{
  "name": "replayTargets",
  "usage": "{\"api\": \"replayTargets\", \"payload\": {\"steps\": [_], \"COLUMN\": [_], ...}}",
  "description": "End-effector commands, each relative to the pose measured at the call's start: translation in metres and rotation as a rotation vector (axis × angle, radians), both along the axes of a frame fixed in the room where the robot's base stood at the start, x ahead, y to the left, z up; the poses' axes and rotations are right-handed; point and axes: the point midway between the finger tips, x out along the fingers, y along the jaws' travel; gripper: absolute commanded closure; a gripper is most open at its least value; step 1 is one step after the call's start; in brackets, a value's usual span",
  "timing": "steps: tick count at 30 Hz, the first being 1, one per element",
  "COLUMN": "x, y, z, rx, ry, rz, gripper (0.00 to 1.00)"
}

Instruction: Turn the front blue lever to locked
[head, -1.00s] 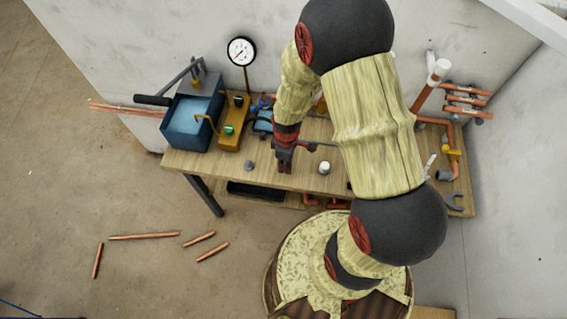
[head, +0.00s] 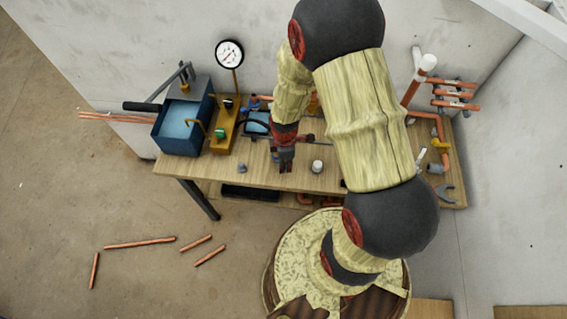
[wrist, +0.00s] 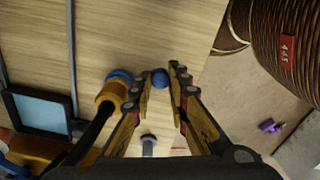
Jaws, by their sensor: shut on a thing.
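The front blue lever shows in the wrist view as a round blue knob (wrist: 160,78) between my fingertips. My gripper (wrist: 160,88) is shut on this knob, above the wooden bench top. Just left of it in the wrist view is an orange fitting with a blue collar (wrist: 117,84); a black rod runs from it towards the lower left. In the head view my gripper (head: 284,166) points down over the front part of the bench (head: 215,172), and its fingers hide the lever. I cannot read the lever's angle or any locked mark.
A blue tank (head: 180,128), an orange stand (head: 222,134) and a pressure gauge (head: 229,54) stand to the left. A white cylinder (head: 318,167) stands close to the right of my gripper. Copper pipework (head: 455,98) is at the right. Loose copper pipes (head: 140,243) lie on the floor.

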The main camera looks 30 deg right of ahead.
Motion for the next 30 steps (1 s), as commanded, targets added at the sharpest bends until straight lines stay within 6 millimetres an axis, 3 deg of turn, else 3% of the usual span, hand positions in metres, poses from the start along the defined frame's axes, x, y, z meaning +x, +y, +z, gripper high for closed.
{"api": "replayTargets", "payload": {"steps": [13, 14, 15, 24, 30], "x": [0.0000, 0.0000, 0.0000, 0.0000, 0.0000], "y": [-0.0005, -0.0005, -0.0005, -0.0004, -0.0004], "z": [0.0002, 0.0002, 0.0002, 0.0001, 0.0000], "rx": [0.000, 0.000, 0.000, 0.000, 0.000], "ry": [0.000, 0.000, 0.000, 0.000, 0.000], "rz": [0.006, 0.006, 0.006, 0.005, 0.005], "gripper": [1.00, 0.82, 0.80, 0.64, 0.64]}}
